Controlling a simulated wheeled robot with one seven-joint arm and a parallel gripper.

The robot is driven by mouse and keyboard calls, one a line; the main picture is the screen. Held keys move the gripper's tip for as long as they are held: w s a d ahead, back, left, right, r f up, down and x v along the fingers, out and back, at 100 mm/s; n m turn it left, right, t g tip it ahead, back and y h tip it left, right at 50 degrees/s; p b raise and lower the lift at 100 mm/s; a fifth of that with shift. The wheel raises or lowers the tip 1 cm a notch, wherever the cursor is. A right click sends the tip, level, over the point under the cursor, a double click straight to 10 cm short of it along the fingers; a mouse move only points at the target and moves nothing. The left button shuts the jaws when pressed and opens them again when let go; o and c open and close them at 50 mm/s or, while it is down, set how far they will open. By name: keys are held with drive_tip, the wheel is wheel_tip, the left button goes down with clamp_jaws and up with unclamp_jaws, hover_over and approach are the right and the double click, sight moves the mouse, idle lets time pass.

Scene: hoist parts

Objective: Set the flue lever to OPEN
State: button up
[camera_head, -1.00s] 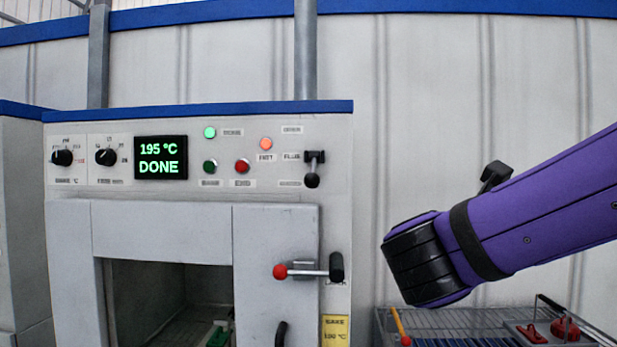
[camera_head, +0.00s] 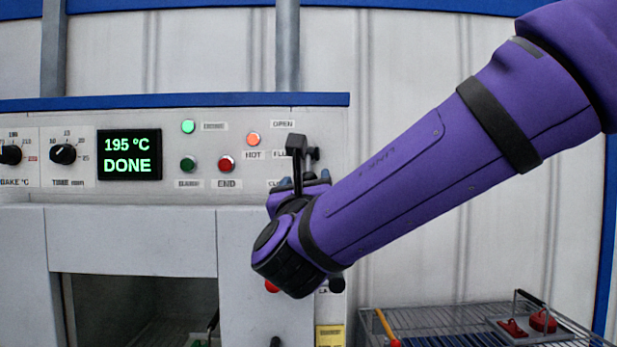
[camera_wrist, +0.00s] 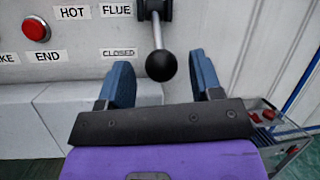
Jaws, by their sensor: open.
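The flue lever (camera_wrist: 161,66) is a metal rod with a black ball knob. In the wrist view it hangs downward, with its knob beside the CLOSED label (camera_wrist: 118,52). In the head view my arm mostly hides it; only part of its dark mount (camera_head: 314,154) shows. The OPEN label (camera_head: 282,124) is above, on the oven panel. My gripper (camera_wrist: 160,60) is open, its blue fingers on either side of the knob with gaps visible. I cannot tell whether the knob is fully between the fingertips in depth.
A red END button (camera_head: 226,164) and a HOT lamp (camera_head: 253,139) are left of the lever. The display (camera_head: 130,155) reads 195 °C DONE. The door latch below is partly hidden by my arm. A wire rack (camera_head: 440,325) with red items stands at lower right.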

sight(310, 171)
drive_tip(key=shift+x, duration=1.85)
drive_tip(key=shift+c, duration=0.3)
clamp_jaws()
